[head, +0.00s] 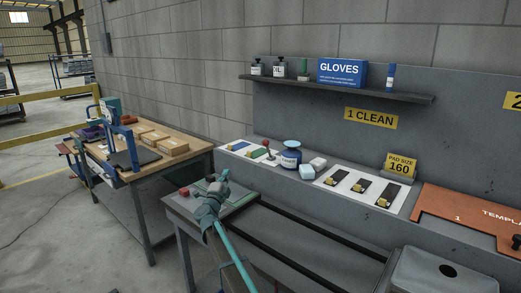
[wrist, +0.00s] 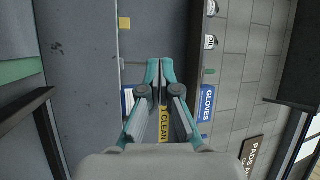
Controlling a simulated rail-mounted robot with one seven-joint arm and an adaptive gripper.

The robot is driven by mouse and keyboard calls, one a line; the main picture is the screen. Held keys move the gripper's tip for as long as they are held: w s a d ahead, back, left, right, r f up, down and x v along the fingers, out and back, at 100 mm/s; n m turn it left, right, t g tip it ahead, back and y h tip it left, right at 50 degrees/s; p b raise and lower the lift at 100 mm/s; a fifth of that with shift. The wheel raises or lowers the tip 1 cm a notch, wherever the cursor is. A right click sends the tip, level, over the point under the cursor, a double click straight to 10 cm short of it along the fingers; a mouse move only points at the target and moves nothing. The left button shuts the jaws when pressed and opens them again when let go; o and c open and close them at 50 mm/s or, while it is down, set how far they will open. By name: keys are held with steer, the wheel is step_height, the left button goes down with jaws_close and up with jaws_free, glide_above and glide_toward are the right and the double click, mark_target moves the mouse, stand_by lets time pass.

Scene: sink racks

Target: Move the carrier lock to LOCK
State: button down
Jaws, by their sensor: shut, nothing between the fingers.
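I cannot pick out the carrier lock or a LOCK marking in either view; it may be hidden or too small. My gripper (wrist: 160,65) is shut and empty in the wrist view, its teal fingertips together. It points toward the back panel, with the sideways 1 CLEAN label (wrist: 167,123) partly behind the fingers. In the head view my arm rises from the bottom, and my gripper (head: 223,178) is over the grey side table (head: 183,205), small and hard to make out.
The ledge holds a blue-white jar (head: 291,156), white blocks (head: 313,167), a white board with black pieces (head: 334,185) and an orange template plate (head: 455,215). A shelf (head: 340,87) with a GLOVES box (head: 341,73) hangs above. A wooden workbench (head: 190,150) stands left.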

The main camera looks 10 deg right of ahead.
mark_target(264, 145)
steer(key=w+d+r+m+g+h+p, duration=0.1)
steer(key=w+d+r, duration=0.1)
steer(key=w+d, duration=0.2)
steer(key=w+d+r+m+g+h+p, duration=0.1)
steer(key=w+d+r+m+h, duration=0.1)
steer(key=w+d, duration=0.2)
steer(key=w+d+r+m+g+h+p, duration=0.1)
steer(key=w+d, duration=0.3)
steer(key=d, duration=0.4)
steer(key=shift+d+r+m+h, duration=0.2)
steer(key=shift+r+m+h, duration=0.2)
steer(key=shift+r, duration=0.05)
steer(key=shift+d+r+p, duration=0.1)
steer(key=shift+p, duration=0.3)
